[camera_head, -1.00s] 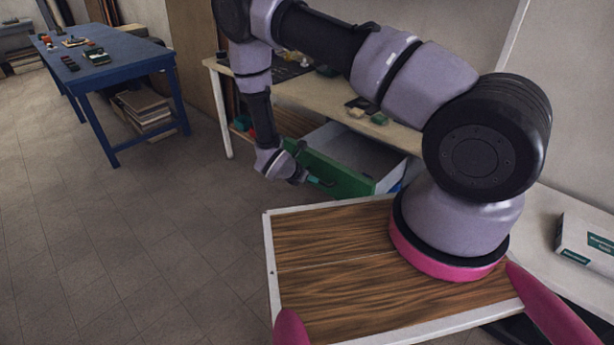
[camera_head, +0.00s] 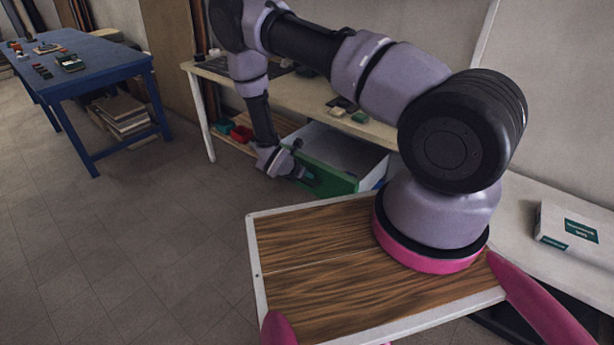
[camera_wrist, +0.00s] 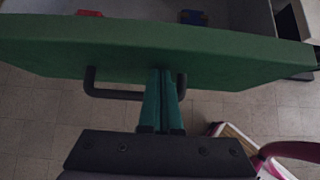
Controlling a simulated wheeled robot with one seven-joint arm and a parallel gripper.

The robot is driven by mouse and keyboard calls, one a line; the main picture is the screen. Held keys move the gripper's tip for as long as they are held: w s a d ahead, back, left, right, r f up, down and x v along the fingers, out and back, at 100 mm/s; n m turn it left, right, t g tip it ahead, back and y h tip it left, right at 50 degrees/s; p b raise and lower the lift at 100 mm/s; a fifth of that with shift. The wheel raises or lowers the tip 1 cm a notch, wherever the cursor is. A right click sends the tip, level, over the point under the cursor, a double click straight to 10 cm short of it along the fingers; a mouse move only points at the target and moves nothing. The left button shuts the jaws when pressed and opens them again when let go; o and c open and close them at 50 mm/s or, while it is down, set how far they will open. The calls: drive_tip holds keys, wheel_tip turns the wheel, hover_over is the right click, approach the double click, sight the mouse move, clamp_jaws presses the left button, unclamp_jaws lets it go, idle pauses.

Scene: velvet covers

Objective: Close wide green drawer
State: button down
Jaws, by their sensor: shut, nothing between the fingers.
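The wide green drawer stands open under the workbench, and its green front (camera_head: 331,181) faces my arm. Its grey interior (camera_head: 345,150) is visible in the head view. In the wrist view the green front (camera_wrist: 230,55) spans the picture, with a dark bar handle (camera_wrist: 112,94) on it. My gripper (camera_wrist: 165,75) is shut and empty. Its teal fingertips are at the drawer front, beside the handle bar and overlapping it in the picture. I cannot tell for sure whether they touch the front. In the head view my gripper (camera_head: 306,178) is at the drawer front.
The pale workbench (camera_head: 290,98) carries small items such as a green block (camera_head: 360,117). Red and green bins (camera_head: 240,133) sit on its lower shelf. A blue table (camera_head: 95,65) stands at left. A white box (camera_head: 567,232) lies on the right-hand surface. The left floor is clear.

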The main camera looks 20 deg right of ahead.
drive_tip(key=w+d, duration=0.7)
drive_tip(key=d, duration=0.3)
drive_tip(key=w+d, duration=0.7)
drive_tip(key=d, duration=0.2)
drive_tip(key=shift+d, duration=0.35)
